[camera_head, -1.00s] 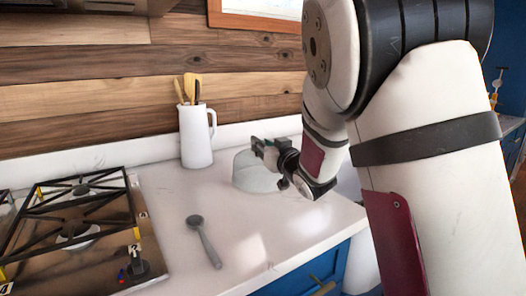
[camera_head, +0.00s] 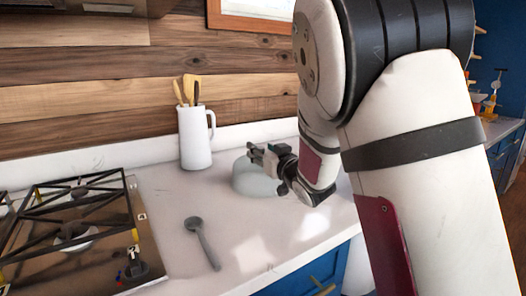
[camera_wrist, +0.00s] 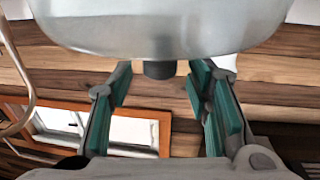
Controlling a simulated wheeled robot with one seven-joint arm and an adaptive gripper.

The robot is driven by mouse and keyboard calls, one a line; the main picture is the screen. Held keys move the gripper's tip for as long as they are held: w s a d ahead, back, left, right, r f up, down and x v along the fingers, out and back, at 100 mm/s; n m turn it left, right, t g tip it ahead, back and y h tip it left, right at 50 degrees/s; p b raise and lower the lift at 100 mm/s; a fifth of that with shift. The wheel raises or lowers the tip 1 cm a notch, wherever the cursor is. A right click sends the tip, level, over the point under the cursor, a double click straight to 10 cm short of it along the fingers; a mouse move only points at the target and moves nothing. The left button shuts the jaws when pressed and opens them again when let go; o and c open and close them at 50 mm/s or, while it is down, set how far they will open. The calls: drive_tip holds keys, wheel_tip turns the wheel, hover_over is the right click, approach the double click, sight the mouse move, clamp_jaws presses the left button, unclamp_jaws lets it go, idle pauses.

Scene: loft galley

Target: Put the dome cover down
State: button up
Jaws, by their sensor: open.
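The dome cover (camera_head: 256,182) is pale and translucent and sits upright on the white counter, beside the white jug. My gripper (camera_head: 259,153) is at its top and partly hides it in the head view. In the wrist view the dome cover (camera_wrist: 160,28) fills the top of the picture, with its dark knob (camera_wrist: 160,69) pointing down. My gripper (camera_wrist: 160,88) is open there, its green-padded fingers apart on either side of the knob, with visible gaps. The dome's far right side is hidden behind my gripper in the head view.
A white jug (camera_head: 195,138) with wooden utensils stands behind left of the dome. A grey ladle (camera_head: 203,243) lies on the counter (camera_head: 165,210) in front. A gas hob (camera_head: 75,235) is at the left. Clear counter lies between the ladle and the dome.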

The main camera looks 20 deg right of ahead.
drive_tip(key=s+d, duration=0.2)
drive_tip(key=s, duration=0.9)
drive_tip(key=shift+s, duration=0.4)
drive_tip(key=shift+d, duration=0.15)
drive_tip(key=s+d+g+h, duration=0.1)
drive_tip(key=s+d+f+m+g+h, duration=0.1)
drive_tip(key=s+d+m+g+h, duration=0.1)
drive_tip(key=shift+s+f, duration=0.35)
drive_tip(key=s+g, duration=0.1)
drive_tip(key=s, duration=0.1)
drive_tip(key=s+f+g, duration=0.1)
drive_tip(key=s, duration=0.2)
drive_tip(key=s+f+m+g+h, duration=0.1)
drive_tip(key=s+g, duration=0.1)
drive_tip(key=shift+s+d+f, duration=0.2)
drive_tip(key=shift+s, duration=0.2)
drive_tip(key=s+a+g, duration=0.1)
drive_tip(key=s+g, duration=0.2)
drive_tip(key=s, duration=0.6)
drive_tip(key=s+a+f+g, duration=0.1)
drive_tip(key=s+a+g, duration=0.1)
drive_tip(key=s, duration=0.8)
drive_tip(key=s+a+f+g, duration=0.1)
drive_tip(key=s+g, duration=0.3)
drive_tip(key=s, duration=0.5)
drive_tip(key=shift+s+a+f+n+g+y, duration=0.15)
drive_tip(key=shift+s+a+n+g+y, duration=0.2)
drive_tip(key=shift+a, duration=0.4)
